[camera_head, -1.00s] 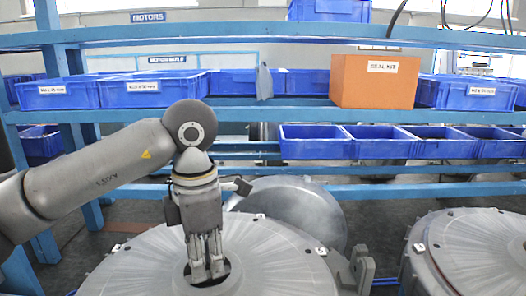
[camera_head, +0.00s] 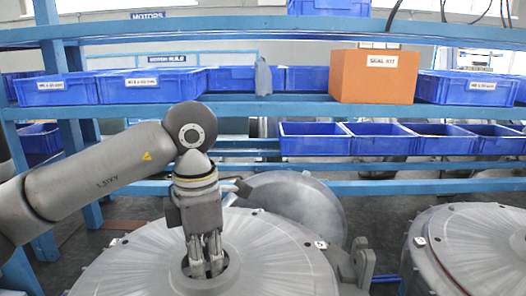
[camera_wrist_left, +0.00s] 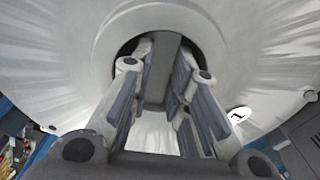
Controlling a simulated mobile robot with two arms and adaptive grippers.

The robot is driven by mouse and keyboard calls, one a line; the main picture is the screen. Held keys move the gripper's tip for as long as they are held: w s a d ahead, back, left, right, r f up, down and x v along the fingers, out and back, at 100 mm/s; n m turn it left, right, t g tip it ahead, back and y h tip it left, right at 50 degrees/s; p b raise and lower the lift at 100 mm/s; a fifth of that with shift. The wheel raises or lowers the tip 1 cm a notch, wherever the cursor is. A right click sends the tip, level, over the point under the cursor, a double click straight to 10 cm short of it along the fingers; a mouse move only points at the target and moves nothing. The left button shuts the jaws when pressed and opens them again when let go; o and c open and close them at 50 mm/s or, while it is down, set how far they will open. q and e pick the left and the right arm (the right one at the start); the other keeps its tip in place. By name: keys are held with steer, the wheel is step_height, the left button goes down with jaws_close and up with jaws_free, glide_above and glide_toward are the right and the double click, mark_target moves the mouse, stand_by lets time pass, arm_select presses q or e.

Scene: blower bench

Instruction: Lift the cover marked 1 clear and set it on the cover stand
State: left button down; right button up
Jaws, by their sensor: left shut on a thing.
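The big round grey cover (camera_head: 275,258) with a central hole fills the lower middle of the head view. In the left wrist view the cover (camera_wrist_left: 75,75) carries a white label with a 1 (camera_wrist_left: 238,114). My left gripper (camera_head: 207,266) points down into the central hole. In the left wrist view its pads (camera_wrist_left: 158,85) are shut on a grey bar (camera_wrist_left: 158,65) across the hole. The cover looks level; whether it is raised cannot be told. My right gripper is not in view. I cannot make out the cover stand.
A second round grey cover (camera_head: 475,245) lies at the right. A grey disc (camera_head: 300,205) stands tilted behind the first cover, with a grey bracket (camera_head: 360,263) at its right edge. Blue shelves behind hold blue bins (camera_head: 315,139) and an orange SEAL KIT box (camera_head: 374,80).

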mark_target(206, 266)
arm_select(q)
steer(key=shift+r, duration=0.5)
stand_by(0.5)
stand_by(0.4)
steer(key=shift+r, duration=0.2)
stand_by(0.6)
steer(key=shift+r+p, duration=0.35)
steer(key=shift+r, duration=0.35)
stand_by(1.0)
steer(key=shift+r+p, duration=0.35)
steer(key=shift+r, duration=0.25)
stand_by(1.0)
steer(key=shift+r, duration=0.4)
steer(key=shift+r+p, duration=1.7)
steer(key=shift+r, duration=0.4)
